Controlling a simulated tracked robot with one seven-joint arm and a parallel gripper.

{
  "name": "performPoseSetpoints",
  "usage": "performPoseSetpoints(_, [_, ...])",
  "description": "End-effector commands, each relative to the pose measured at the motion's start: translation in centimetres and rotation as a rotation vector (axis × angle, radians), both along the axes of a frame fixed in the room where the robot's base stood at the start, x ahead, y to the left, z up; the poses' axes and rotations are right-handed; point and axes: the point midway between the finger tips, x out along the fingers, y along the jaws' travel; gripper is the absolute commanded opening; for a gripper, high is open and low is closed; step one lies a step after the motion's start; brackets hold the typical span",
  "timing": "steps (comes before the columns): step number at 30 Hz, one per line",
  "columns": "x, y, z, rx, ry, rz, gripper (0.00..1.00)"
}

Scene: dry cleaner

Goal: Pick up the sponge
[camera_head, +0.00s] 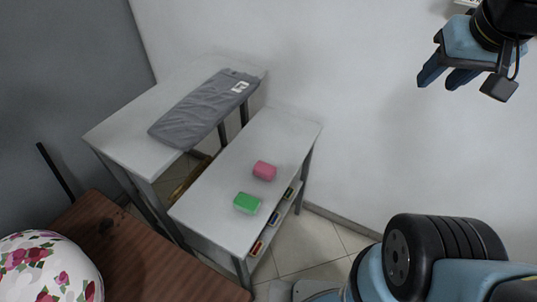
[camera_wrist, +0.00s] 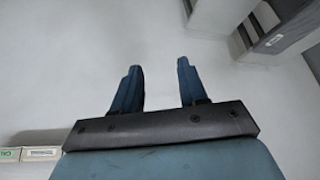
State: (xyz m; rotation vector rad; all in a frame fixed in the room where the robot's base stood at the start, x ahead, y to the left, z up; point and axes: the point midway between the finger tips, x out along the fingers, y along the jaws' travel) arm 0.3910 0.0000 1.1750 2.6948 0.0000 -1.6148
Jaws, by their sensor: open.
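Two small sponge-like blocks lie apart on the lower white table (camera_head: 270,132). One is green (camera_head: 247,203), closer to the table's near end; the other is pink (camera_head: 264,171), a little farther back and to the right. I cannot tell which one is the sponge. My gripper (camera_head: 440,82) is open and empty, high at the upper right in the head view, in front of the white wall and well away from both blocks. In the wrist view my two blue fingers (camera_wrist: 159,68) are spread with nothing between them. Neither block can be made out there.
A taller white table (camera_head: 130,128) with a folded grey garment (camera_head: 203,108) stands beside the lower table. A shelf under the lower table holds several small coloured items (camera_head: 274,218). A brown wooden surface (camera_head: 130,245) bears a floral-patterned rounded object (camera_head: 45,270).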

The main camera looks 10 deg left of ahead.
Motion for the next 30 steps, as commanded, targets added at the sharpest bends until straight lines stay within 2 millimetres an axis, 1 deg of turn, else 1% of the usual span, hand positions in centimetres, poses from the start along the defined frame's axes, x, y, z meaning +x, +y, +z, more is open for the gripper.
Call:
performPoseSetpoints(3, [0.0, 0.0, 0.0, 0.0, 0.0, 0.0, 0.43])
performPoseSetpoints(4, [0.0, 0.0, 0.0, 0.0, 0.0, 0.0, 0.44])
performPoseSetpoints(7, [0.2, 0.1, 0.0, -0.009, 0.004, 0.011, 0.54])
performPoseSetpoints(10, [0.9, 0.5, -0.4, -0.049, 0.023, 0.057, 0.64])
performPoseSetpoints(13, [2.3, 1.8, -1.1, -0.125, 0.057, 0.152, 0.73])
performPoseSetpoints(17, [4.7, 3.4, -2.7, -0.251, 0.12, 0.338, 0.86])
performPoseSetpoints(21, [7.3, 5.5, -4.8, -0.38, 0.186, 0.564, 0.99])
performPoseSetpoints(26, [9.8, 8.3, -7.6, -0.5, 0.255, 0.838, 1.0])
performPoseSetpoints(30, [11.6, 11.0, -10.4, -0.585, 0.305, 1.089, 1.0])
